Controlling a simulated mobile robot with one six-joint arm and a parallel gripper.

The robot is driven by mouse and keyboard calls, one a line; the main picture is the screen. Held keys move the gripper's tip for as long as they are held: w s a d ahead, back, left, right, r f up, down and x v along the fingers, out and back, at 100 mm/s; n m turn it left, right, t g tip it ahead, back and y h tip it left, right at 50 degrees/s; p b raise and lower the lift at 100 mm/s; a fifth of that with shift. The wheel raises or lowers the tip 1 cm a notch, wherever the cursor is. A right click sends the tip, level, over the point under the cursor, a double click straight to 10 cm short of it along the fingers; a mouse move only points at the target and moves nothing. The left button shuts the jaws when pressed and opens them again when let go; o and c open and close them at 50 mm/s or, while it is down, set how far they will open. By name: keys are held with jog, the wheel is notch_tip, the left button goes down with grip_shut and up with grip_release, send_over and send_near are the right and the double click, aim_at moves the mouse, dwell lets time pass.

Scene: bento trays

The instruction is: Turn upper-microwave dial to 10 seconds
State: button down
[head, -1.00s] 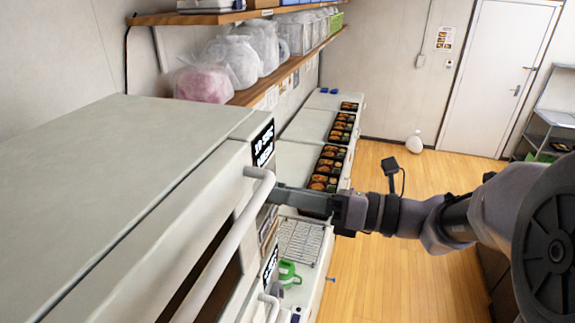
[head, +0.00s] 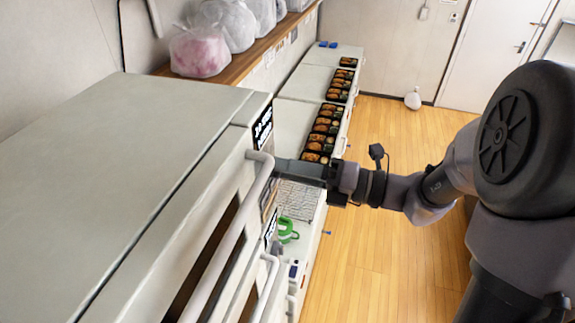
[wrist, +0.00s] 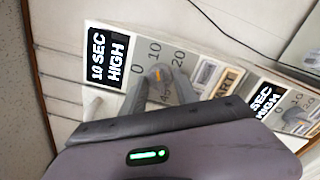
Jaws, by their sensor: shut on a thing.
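The upper microwave (head: 150,130) is a large pale box at the left in the head view, with a white door handle (head: 225,245). Its display (wrist: 105,57) reads "10 SEC HIGH" in the wrist view. Its grey dial (wrist: 159,74), with an orange mark, sits below the printed 10, between 0 and 20. My gripper (wrist: 160,84) is shut on the dial, one finger on each side. In the head view my gripper (head: 282,168) reaches the control panel just behind the handle; the dial is hidden there.
A lower microwave's display (wrist: 265,102) and dial (wrist: 295,117) lie close by. Several bento trays (head: 325,125) line the counter (head: 292,125) beyond. A green item (head: 287,230) is below my gripper. The wooden floor (head: 390,130) to the right is open.

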jog(key=c, duration=0.9)
grip_release()
jog(key=shift+d, duration=0.1)
jog(key=b+v, duration=0.4)
jog(key=v, duration=1.3)
jog(key=shift+s+d+r+b, duration=0.1)
jog(key=shift+b, duration=0.2)
